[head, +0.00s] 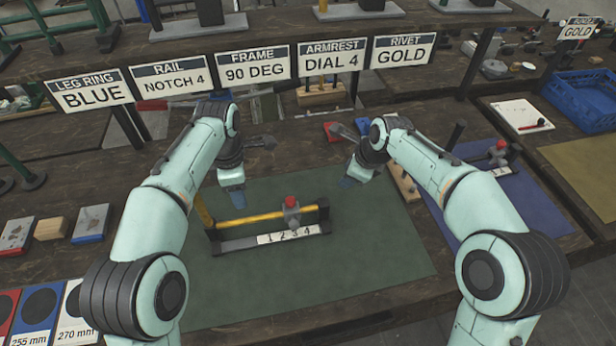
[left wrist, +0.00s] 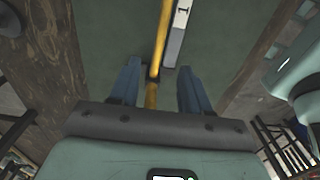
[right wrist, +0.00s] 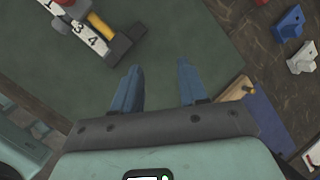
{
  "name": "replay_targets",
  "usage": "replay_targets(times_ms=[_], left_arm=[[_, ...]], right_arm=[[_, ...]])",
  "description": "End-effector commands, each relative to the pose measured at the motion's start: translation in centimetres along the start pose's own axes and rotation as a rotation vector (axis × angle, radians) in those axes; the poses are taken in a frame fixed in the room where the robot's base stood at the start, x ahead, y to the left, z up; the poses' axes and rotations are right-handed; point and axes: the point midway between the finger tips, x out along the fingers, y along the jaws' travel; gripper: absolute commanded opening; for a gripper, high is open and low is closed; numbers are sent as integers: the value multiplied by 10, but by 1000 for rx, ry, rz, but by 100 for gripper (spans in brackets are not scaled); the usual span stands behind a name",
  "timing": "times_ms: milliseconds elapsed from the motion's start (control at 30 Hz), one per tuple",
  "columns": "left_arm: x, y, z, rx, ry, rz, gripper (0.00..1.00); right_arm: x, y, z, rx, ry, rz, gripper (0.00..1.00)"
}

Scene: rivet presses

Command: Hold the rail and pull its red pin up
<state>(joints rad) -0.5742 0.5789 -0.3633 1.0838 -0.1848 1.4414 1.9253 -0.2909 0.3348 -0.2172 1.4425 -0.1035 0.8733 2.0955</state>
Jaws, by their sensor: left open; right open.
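The rail is a yellow bar (head: 251,219) between black end brackets, with a white strip numbered 1 to 4 in front, lying on a dark green mat (head: 370,270). A grey slider with a red pin (head: 291,202) sits on the bar near the 3 and 4. My left gripper (head: 233,197) is open above the bar's left part. In the left wrist view the bar (left wrist: 157,62) runs between its fingers (left wrist: 159,85). My right gripper (head: 356,178) is open and empty above the mat, right of the rail. In the right wrist view the red pin (right wrist: 68,4) is at the top left edge.
Signs hang behind, including one reading RAIL NOTCH 4 (head: 171,80). A wooden block with pegs (head: 404,184) stands near my right forearm, with a blue mat (head: 530,205) beyond it. Small blocks (head: 50,228) lie at the left. The mat's front right is clear.

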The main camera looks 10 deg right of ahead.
Motion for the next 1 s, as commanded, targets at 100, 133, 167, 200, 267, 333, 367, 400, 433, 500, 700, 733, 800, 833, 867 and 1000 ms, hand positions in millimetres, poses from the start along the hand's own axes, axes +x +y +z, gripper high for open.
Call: replay_targets(times_ms=[100, 133, 167, 200, 267, 333, 367, 400, 433, 500, 700, 733, 800, 833, 867, 1000], left_arm=[[0, 0, 0, 0, 0, 0, 47], [0, 0, 0, 0, 0, 0, 47], [0, 0, 0, 0, 0, 0, 47], [0, 0, 0, 0, 0, 0, 47], [0, 0, 0, 0, 0, 0, 47], [0, 0, 0, 0, 0, 0, 47], [0, 0, 0, 0, 0, 0, 47], [0, 0, 0, 0, 0, 0, 47], [0, 0, 0, 0, 0, 0, 47], [1, 0, 0, 0, 0, 0, 47], [18, 0, 0, 0, 2, -4, 47], [22, 0, 0, 0, 2, -4, 47], [35, 0, -1, 0, 2, -4, 47], [42, -1, -1, 0, 2, -6, 47], [48, -1, -1, 0, 2, -5, 47], [76, -1, 0, 1, 2, -5, 47]], right_arm=[[-13, 34, 48, 23, -13, 83, 43], [-16, 41, 58, 29, -12, 100, 43], [-19, 48, 65, 35, -11, 116, 43], [-23, 56, 74, 42, -8, 135, 43], [-28, 66, 84, 51, -4, 156, 43], [-32, 74, 92, 59, 1, 174, 43], [-33, 77, 94, 61, 2, 179, 43], [-34, 79, 96, 64, 4, 184, 43], [-35, 81, 97, 65, 5, 187, 43], [-36, 82, 98, 66, 6, 190, 43], [-35, 82, 97, 67, 6, 189, 43], [-35, 81, 97, 67, 6, 189, 43], [-35, 81, 97, 67, 6, 189, 43], [-35, 81, 97, 67, 6, 188, 43], [-35, 81, 97, 67, 6, 188, 43], [-35, 81, 97, 67, 6, 188, 43]])
